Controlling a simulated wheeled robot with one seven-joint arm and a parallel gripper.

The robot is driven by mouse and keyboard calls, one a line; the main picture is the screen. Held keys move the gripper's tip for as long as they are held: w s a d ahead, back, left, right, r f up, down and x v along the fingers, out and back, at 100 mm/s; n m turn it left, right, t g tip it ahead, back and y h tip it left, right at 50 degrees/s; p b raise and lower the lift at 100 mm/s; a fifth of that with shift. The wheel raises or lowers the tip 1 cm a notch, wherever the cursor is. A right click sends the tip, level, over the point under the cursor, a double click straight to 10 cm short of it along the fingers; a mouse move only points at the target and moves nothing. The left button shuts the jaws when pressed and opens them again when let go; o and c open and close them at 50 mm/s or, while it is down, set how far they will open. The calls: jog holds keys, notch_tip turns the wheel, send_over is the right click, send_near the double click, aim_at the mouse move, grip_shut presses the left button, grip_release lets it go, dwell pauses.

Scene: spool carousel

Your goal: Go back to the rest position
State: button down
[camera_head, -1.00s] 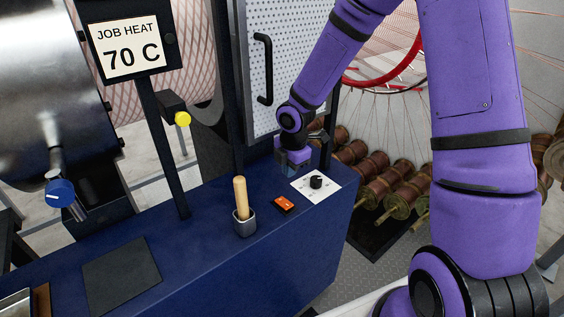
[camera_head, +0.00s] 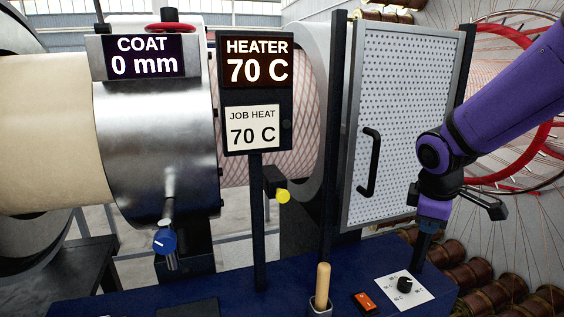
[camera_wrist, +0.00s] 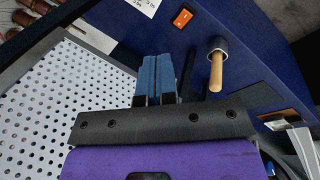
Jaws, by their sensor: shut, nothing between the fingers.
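My gripper (camera_head: 421,262) hangs at the right in the head view, pointing down behind the white dial card (camera_head: 421,294), apart from its black knob (camera_head: 404,284). In the wrist view my gripper's blue fingers (camera_wrist: 156,62) are together with nothing between them. The heater display (camera_head: 257,71) reads 70 C, and the job heat sign (camera_head: 253,128) below it also reads 70 C. Part of the dial card shows at the top edge of the wrist view (camera_wrist: 146,4).
A perforated panel door (camera_head: 405,110) with a black handle (camera_head: 369,162) stands left of my arm. An orange switch (camera_head: 364,301) and a wooden-handled tool (camera_head: 322,285) are on the blue bench (camera_head: 225,285). Copper spools (camera_head: 490,297) and a red ring (camera_head: 545,140) lie to the right.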

jog(key=s+r+m+t+y, duration=0.1)
jog(key=s+r+m, duration=0.4)
jog(key=s, duration=0.4)
jog(key=s+r+m+t+y, duration=0.1)
jog(key=s+r+m, duration=0.5)
jog(key=s, duration=0.4)
jog(key=shift+d+r+m, duration=0.3)
jog(key=shift+d, duration=0.1)
